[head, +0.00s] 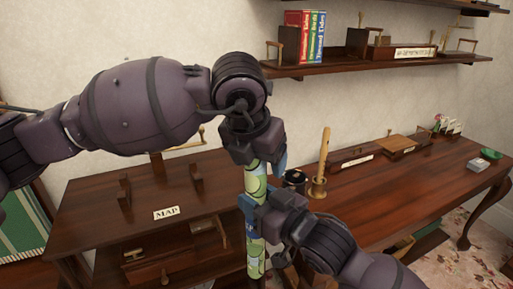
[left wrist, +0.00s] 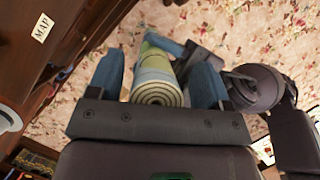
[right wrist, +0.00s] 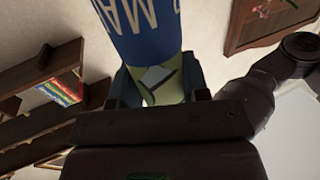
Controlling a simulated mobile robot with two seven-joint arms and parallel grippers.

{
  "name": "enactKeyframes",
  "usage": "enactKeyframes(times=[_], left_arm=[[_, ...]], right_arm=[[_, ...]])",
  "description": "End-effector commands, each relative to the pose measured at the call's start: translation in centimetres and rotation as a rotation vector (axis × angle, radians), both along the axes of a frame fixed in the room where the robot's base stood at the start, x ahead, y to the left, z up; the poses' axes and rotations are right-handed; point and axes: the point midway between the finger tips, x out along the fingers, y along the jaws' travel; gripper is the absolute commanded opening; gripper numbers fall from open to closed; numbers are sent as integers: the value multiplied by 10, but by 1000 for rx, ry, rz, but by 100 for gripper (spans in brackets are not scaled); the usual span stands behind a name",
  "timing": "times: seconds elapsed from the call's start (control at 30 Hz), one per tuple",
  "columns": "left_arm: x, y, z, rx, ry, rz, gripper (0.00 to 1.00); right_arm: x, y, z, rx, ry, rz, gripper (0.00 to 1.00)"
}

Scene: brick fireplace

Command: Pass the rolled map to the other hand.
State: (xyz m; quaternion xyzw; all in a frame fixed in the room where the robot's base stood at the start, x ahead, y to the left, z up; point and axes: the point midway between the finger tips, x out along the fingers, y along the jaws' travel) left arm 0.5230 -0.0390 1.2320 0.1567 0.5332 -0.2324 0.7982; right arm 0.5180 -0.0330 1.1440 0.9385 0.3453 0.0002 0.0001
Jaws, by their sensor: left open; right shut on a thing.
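The rolled map (head: 255,182) is a green and yellow roll with a blue band, held upright in the air. In the right wrist view the blue band with white letters (right wrist: 145,30) stands out beyond the fingers. My left gripper (head: 262,160) is above, around the map's top end. In the left wrist view the map's spiral end (left wrist: 158,92) lies between the two open blue fingers, with gaps at the sides.
A wooden stand with a "MAP" label (head: 166,212) is at the left. A desk (head: 400,190) to the right bears a wooden cup with a flute-like stick (head: 321,165) and small holders. A wall shelf (head: 370,62) holds several books (head: 305,36).

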Motion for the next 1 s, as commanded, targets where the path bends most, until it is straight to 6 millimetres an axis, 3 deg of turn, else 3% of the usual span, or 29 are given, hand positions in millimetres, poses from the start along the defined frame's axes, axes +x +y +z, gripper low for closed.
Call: enactKeyframes(times=[0.33, 0.7, 0.73, 0.9, 1.0], left_arm=[[1, -1, -3, 0, 0, 0, 72], [0, -2, -3, -1, 1, -3, 16], [0, -2, -2, -2, 0, -3, 15], [0, -2, -2, -1, 0, -3, 15], [1, -1, -2, -1, -1, -1, 15]], right_arm=[[0, 0, 1, 1, -1, 0, 1], [0, 0, 0, 0, 0, 1, 1], [0, 0, 0, 0, 0, 1, 44], [0, 0, 0, 0, 0, 1, 70], [0, 0, 0, 0, 0, 0, 72]])
